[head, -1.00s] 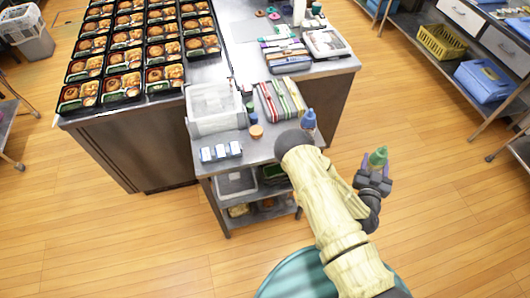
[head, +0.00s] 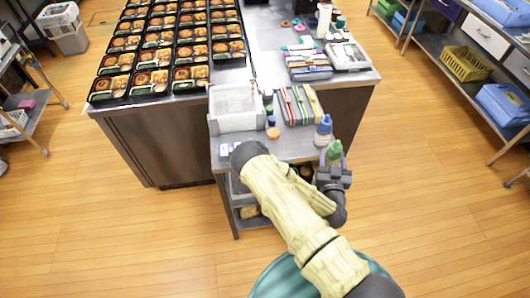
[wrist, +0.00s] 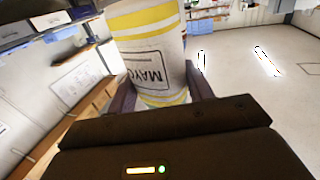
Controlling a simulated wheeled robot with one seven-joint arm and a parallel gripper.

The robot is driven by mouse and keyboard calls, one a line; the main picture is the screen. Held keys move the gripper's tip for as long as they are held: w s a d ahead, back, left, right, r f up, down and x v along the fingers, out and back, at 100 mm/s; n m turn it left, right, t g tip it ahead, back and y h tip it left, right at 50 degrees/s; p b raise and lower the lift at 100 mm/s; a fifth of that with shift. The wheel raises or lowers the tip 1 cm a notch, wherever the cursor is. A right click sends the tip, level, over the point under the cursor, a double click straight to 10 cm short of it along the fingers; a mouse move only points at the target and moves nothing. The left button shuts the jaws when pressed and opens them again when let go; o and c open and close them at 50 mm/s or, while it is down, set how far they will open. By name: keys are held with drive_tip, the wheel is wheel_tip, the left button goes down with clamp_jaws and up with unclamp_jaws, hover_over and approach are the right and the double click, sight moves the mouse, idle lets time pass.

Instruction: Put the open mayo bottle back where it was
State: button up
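The mayo bottle shows in the wrist view (wrist: 150,50) as a white bottle with yellow stripes and a MAYO label, upside down in that picture. It sits between the fingers of my gripper, which is shut on it. In the head view my gripper (head: 333,170) is at the right front corner of the small side table (head: 290,145), and the green top of the bottle (head: 334,150) sticks up from it. Its lower part is hidden by the gripper. A bottle with a blue top (head: 323,130) stands on the table just behind it.
A clear bin (head: 236,122), an orange-topped jar (head: 273,133) and several colourful packs (head: 299,105) fill the side table. My arm covers its front. Several bento trays (head: 151,82) lie on the long counter behind. Floor to the right is clear.

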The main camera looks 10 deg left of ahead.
drive_tip(key=shift+a, duration=0.4)
drive_tip(key=shift+w+a, duration=0.2)
drive_tip(key=shift+a, duration=0.05)
drive_tip(key=w+a+r+n+y+b, duration=0.1)
drive_tip(key=w+a+r, duration=0.2)
drive_tip(key=a, duration=0.5)
drive_tip(key=w+a+r+y+b, duration=0.1)
drive_tip(key=w+a+r, duration=0.3)
drive_tip(key=a, duration=0.5)
drive_tip(key=shift+w+a+r+n+y+b, duration=0.35)
drive_tip(key=shift+r+b, duration=0.25)
drive_tip(key=shift+b, duration=0.2)
drive_tip(key=shift+s, duration=0.1)
drive_tip(key=shift+f+p, duration=0.7)
drive_tip(key=shift+f, duration=2.2)
drive_tip(key=shift+f, duration=0.15)
